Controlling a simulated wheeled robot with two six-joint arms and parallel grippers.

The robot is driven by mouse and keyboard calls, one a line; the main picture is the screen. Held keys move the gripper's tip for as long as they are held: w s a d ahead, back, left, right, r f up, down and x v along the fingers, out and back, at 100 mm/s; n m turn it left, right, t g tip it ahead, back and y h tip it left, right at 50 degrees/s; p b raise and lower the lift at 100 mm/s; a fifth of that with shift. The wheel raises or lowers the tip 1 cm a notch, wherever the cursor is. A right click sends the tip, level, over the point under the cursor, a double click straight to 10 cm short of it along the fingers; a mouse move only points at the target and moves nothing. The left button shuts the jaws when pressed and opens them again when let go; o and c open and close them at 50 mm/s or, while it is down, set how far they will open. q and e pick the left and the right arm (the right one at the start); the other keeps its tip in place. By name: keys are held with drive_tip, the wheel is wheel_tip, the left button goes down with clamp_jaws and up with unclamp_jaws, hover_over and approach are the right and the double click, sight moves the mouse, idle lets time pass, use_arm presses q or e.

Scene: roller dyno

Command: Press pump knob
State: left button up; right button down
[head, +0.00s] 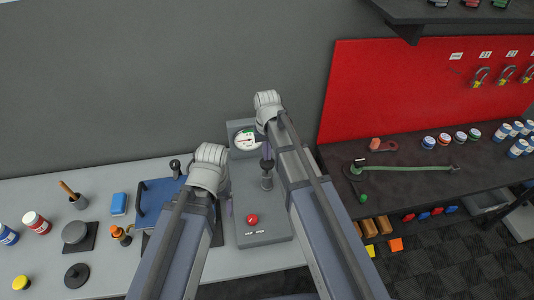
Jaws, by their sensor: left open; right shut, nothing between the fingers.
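A grey pump console (264,227) stands on the bench in the middle, with a round dial gauge (245,139) at its back and a red button (252,219) at its front. A dark pump knob (266,164) tops a short upright post on the console. My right gripper (265,151) points down just over the knob, shut and empty, partly hidden by its own arm. I cannot tell whether it touches the knob. My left gripper (217,212) is open, left of the console, mostly hidden behind its own wrist and arm.
A dark bench (400,180) at right holds jars and a green-handled tool (408,167). A red board (400,90) stands behind it.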

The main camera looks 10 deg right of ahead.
sight(267, 163)
use_arm(q)
drive_tip(key=shift+f+b, duration=0.4)
drive_tip(key=shift+f, duration=0.4)
use_arm(e)
drive_tip(key=shift+f, duration=0.8)
wheel_tip(267, 163, down, 5)
drive_tip(key=b, duration=0.5)
drive_tip(key=shift+s+f, duration=0.1)
use_arm(q)
wheel_tip(267, 163, down, 5)
use_arm(e)
drive_tip(key=shift+s, duration=0.1)
use_arm(q)
drive_tip(key=shift+s, duration=0.1)
drive_tip(key=shift+r, duration=0.15)
use_arm(e)
drive_tip(key=shift+r, duration=0.25)
drive_tip(key=shift+r+p, duration=0.5)
drive_tip(key=shift+p, duration=0.2)
use_arm(q)
wheel_tip(267, 163, up, 14)
drive_tip(key=p, duration=1.2)
drive_tip(key=shift+p, duration=0.4)
use_arm(e)
wheel_tip(267, 163, up, 13)
drive_tip(key=shift+w, duration=0.2)
